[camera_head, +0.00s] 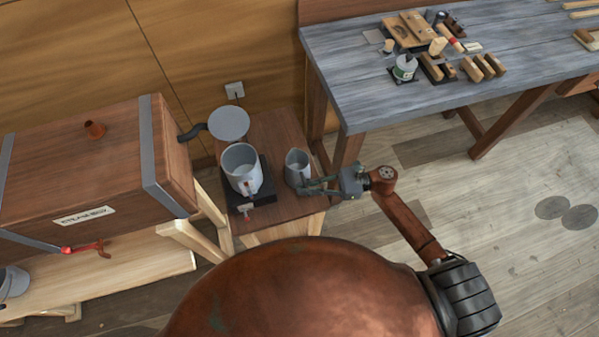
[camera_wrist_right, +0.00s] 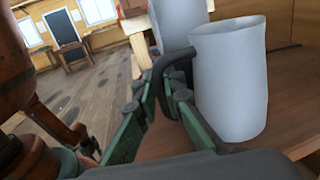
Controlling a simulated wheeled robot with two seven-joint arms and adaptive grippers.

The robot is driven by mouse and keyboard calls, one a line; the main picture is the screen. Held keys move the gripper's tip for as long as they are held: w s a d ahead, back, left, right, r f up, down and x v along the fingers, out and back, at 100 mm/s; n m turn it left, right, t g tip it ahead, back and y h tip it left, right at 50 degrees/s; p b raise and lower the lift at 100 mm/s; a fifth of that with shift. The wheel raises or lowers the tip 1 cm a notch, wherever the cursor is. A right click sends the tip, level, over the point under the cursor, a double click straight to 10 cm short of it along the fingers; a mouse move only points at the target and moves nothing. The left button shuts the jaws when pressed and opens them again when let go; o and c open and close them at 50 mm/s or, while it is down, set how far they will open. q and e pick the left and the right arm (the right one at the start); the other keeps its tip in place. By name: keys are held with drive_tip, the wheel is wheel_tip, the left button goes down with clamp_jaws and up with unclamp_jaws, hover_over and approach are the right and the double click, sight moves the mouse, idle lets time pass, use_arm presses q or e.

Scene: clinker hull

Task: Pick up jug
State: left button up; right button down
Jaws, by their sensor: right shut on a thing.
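The grey metal jug (camera_head: 297,166) stands upright at the right side of a small wooden stand (camera_head: 281,205). It shows large in the right wrist view (camera_wrist_right: 232,85), with its dark handle (camera_wrist_right: 168,65) on the side toward my gripper. My right gripper (camera_head: 312,187) reaches in from the right, and its green fingers (camera_wrist_right: 158,105) are shut on the jug's handle. The jug's base appears to rest on the wood. My left gripper is not in view.
A larger grey pot (camera_head: 241,165) stands on a black base close left of the jug, its round lid (camera_head: 229,123) raised behind. A wooden steam box (camera_head: 80,165) lies left. A grey workbench (camera_head: 440,75) with tools and wooden blocks stands at the back right. Floor at the right is open.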

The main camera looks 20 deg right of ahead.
drive_tip(key=shift+r, duration=0.3)
